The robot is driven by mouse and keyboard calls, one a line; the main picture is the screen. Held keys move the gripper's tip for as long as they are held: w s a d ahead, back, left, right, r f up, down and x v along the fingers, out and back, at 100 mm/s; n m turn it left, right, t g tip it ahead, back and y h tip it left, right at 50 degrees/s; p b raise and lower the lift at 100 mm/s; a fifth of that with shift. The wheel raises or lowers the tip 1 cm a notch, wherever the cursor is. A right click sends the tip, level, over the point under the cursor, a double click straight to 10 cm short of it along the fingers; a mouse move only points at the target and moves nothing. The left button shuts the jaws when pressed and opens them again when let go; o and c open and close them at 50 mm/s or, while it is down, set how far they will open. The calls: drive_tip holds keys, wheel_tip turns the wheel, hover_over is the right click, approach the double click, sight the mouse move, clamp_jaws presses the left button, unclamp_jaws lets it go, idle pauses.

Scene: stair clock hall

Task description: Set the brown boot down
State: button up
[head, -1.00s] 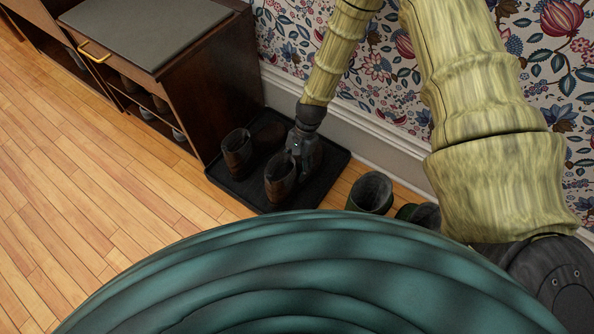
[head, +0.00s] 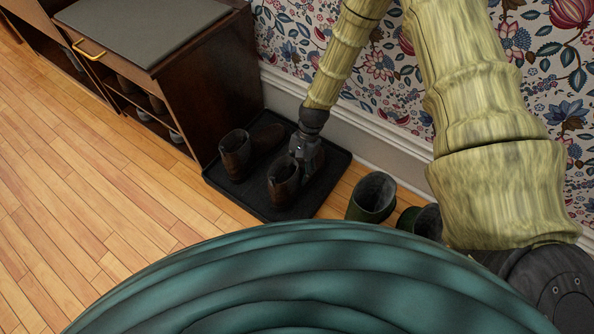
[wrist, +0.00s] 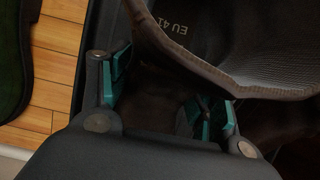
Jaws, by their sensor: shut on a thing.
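The brown boot (head: 283,185) is at the right part of a black tray (head: 328,181) on the floor. My gripper (head: 305,158) is shut on its upper part, from the wall side. The boot looks roughly upright; I cannot tell whether its sole touches the tray. In the wrist view, the fingers (wrist: 160,97) are on either side of the dark brown boot, and its open shaft (wrist: 225,45) shows a printed "EU 41". A second brown boot (head: 235,157) stands on the tray to the left, apart from the held one.
A dark wooden shoe bench (head: 205,75) with a grey top and shoes on its shelves stands left of the tray. Green boots (head: 372,197) stand on the floor to the right. The baseboard (head: 375,148) runs behind. Wooden floor at left is clear.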

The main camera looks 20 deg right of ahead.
drive_tip(key=o, duration=1.5)
drive_tip(key=shift+f, duration=0.1)
drive_tip(key=shift+c, duration=0.2)
drive_tip(key=p+v, duration=0.6)
drive_tip(key=v, duration=0.6)
drive_tip(key=shift+s, duration=0.1)
